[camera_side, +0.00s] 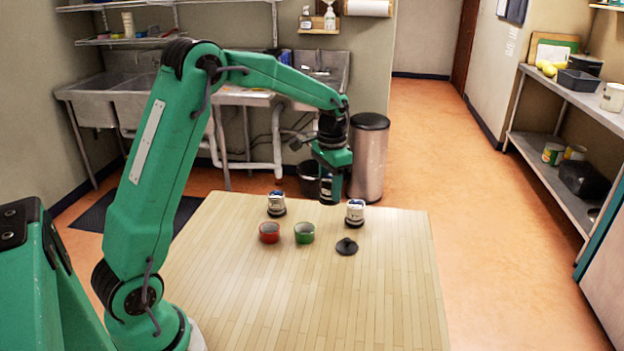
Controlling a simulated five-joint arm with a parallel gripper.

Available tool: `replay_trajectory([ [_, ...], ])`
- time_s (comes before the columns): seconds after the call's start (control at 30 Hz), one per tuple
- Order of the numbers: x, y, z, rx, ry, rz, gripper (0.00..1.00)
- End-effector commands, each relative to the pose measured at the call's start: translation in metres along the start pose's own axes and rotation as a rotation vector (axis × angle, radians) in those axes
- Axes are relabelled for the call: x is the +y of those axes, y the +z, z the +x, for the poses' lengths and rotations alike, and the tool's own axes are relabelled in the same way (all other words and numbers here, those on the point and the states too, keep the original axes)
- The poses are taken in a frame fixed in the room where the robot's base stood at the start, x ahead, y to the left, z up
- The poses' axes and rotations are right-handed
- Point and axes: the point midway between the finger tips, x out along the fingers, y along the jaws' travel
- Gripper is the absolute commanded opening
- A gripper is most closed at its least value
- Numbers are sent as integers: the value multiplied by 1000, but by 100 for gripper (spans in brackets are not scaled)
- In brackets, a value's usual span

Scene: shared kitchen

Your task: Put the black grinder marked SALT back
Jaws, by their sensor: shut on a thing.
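My gripper (331,178) hangs pointing down over the far part of the wooden table (300,310). It is shut on a small dark thing (326,190), which looks like the black grinder. Most of it is hidden by the fingers, and no SALT marking can be read. It appears to be held above the tabletop, between two white-and-dark upright items: one to the left (276,202) and one to the right (355,210). Their labels are too small to read.
A red pot (269,232) and a green pot (304,232) stand side by side nearer than the gripper. A flat black knobbed piece (347,247) lies to their right. The near and right parts of the table are clear. A metal bin (369,160) stands behind the table.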

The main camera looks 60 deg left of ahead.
Motion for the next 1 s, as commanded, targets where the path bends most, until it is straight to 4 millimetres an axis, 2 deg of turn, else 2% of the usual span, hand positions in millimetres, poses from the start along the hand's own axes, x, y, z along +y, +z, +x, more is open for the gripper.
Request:
replay_trajectory([
  [0.1,-5,-18,6,0,0,-61,8],
  [0.3,-9,-34,12,1,0,-125,8],
  [0.67,-13,-37,15,2,-1,-141,8],
  [0.83,-29,-37,24,0,0,-142,8],
  [1.0,-55,-36,40,0,0,-143,8],
])
